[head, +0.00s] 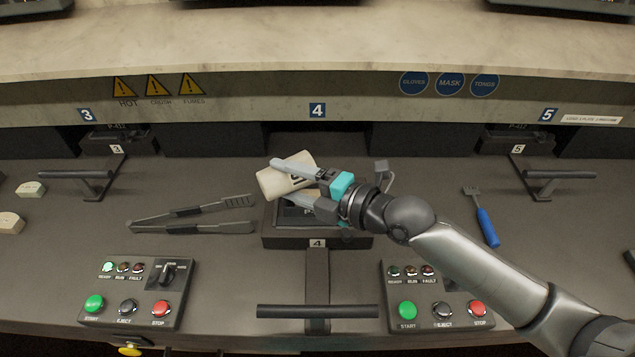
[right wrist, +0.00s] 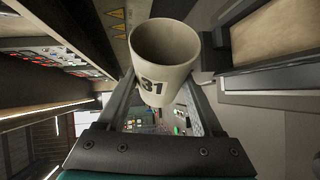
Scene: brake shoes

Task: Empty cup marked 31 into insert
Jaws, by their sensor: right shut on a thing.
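The cup marked 31 (head: 268,184) is off-white and lies tipped on its side in the head view, over the dark insert (head: 290,219) at station 4. In the right wrist view the cup (right wrist: 163,72) shows its black 31 and its round mouth; I make out no contents inside. My right gripper (head: 287,179) is shut on the cup, one finger on each side, and holds it above the insert. The cup and gripper hide part of the insert, so what is in it is unclear. My left gripper is not in view.
Station 4's drawer has a dark bar handle (head: 318,311) in front. Black tongs (head: 195,213) lie to the left, and a blue-handled brush-like tool (head: 484,220) to the right. Button panels (head: 138,291) flank the drawer. Two small pale blocks (head: 31,188) sit at far left.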

